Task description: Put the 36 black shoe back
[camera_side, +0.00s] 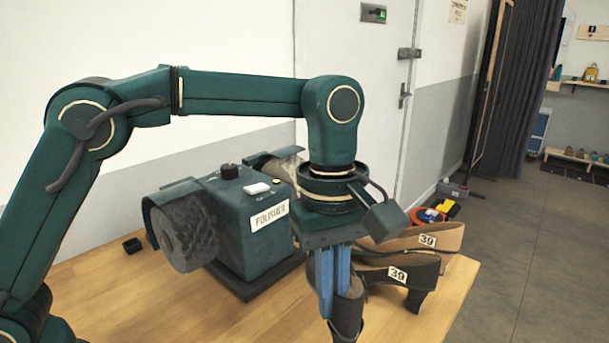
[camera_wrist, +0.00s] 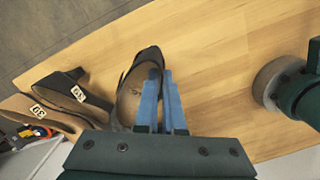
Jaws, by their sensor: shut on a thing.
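My gripper (camera_side: 333,315) has blue fingers that are shut on a black shoe (camera_side: 348,310) with a tan insole. In the wrist view the fingers (camera_wrist: 170,85) close on one side of this shoe (camera_wrist: 133,95), near its dark edge. No number shows on it, and I cannot tell whether it touches the table. A black shoe marked 39 (camera_side: 425,282) lies beside it. A tan shoe marked 39 (camera_side: 450,234) lies behind that one. In the wrist view both are left of the held shoe.
A green polisher (camera_side: 240,235) with a dark brush roller stands on the table left of my gripper. A small black block (camera_side: 132,245) lies further left. The wooden table (camera_side: 195,310) is bare at the front. Coloured items lie on the floor past its right edge.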

